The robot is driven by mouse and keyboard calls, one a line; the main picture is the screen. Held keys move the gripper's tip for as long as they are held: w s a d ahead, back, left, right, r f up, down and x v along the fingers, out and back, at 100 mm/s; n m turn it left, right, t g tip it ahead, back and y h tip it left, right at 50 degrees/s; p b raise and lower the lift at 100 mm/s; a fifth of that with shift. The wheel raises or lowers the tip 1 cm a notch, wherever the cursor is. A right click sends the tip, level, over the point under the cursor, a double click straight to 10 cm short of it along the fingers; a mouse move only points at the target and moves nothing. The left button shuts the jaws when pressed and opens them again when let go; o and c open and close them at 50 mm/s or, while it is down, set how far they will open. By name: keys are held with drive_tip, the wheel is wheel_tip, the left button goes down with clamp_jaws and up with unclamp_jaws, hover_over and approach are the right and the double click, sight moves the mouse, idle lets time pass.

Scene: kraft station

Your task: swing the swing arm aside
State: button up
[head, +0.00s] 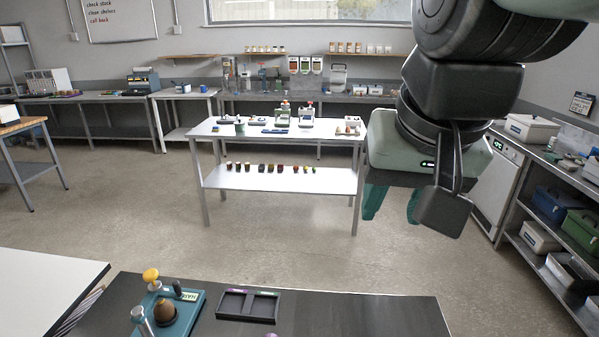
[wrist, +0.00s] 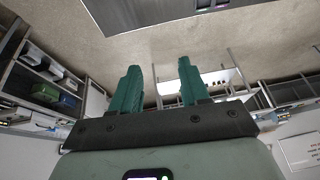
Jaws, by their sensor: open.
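A teal fixture (head: 190,308) stands on the dark table at the bottom left of the head view. It has a yellow knob (head: 151,275), a silver post (head: 139,314) and a brown rounded piece (head: 165,312) between them. I cannot clearly make out which part is the swing arm. My gripper (head: 393,205) hangs high to the right of the fixture, well apart from it. Its two teal fingers are spread and empty, also in the wrist view (wrist: 158,68). The wrist view does not show the fixture.
A black tray (head: 248,304) lies right of the fixture on the dark table (head: 370,315); the table's right part is clear. A white surface (head: 40,290) adjoins on the left. A white bench (head: 275,178) with small items stands farther back. Shelves (head: 545,215) line the right.

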drive_tip(key=w+a+f+g, duration=0.1)
drive_tip(key=w+a+g, duration=0.1)
drive_tip(key=w+a, duration=0.75)
drive_tip(key=m+g, duration=0.3)
hover_over(175, 283)
drive_tip(key=shift+h, duration=0.4)
wheel_tip(175, 283, down, 21)
drive_tip(key=shift+r, duration=0.1)
wheel_tip(175, 283, down, 10)
drive_tip(key=shift+f, duration=0.25)
clamp_jaws()
